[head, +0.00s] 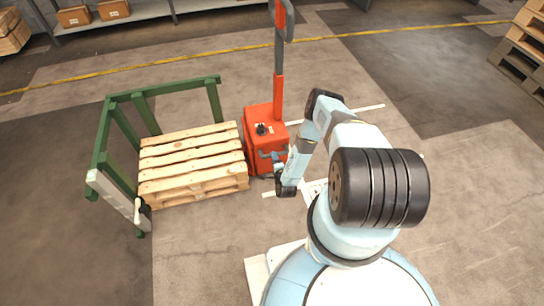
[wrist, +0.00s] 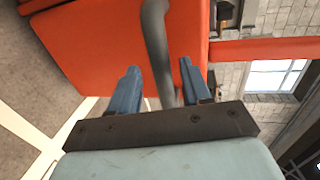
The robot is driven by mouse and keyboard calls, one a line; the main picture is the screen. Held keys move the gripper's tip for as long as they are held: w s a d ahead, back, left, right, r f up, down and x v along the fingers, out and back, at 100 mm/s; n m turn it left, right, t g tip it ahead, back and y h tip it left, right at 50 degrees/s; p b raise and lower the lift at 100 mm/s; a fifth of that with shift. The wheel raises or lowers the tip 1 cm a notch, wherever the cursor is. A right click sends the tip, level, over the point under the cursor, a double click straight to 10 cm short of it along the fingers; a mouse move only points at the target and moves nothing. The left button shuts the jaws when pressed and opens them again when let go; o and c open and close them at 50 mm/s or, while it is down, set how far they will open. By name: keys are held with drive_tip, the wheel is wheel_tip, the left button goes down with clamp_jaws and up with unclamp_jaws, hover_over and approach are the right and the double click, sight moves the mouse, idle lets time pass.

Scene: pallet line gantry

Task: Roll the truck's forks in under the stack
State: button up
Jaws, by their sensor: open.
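The truck (head: 262,120) is red, with a boxy body and a tall mast, and stands at the right side of the wooden pallet stack (head: 190,165). Its forks do not show; I cannot tell how far they reach under the stack. My gripper (head: 277,160) is at the truck's near right side, by a grey handle bar (head: 272,155). In the wrist view my gripper (wrist: 158,72) is open, its two blue fingers apart. The grey bar (wrist: 158,45) runs down between them in the picture; contact cannot be told. The red body (wrist: 110,45) fills the area behind.
A green frame (head: 160,92) stands around the stack's left and far sides, with a pale bar (head: 115,198) at its near left. A shelf with boxes (head: 112,10) is at the back left; more pallets (head: 522,60) are at far right. Floor in front is clear.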

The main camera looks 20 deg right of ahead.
sight(267, 143)
drive_tip(key=shift+x, duration=1.85)
clamp_jaws()
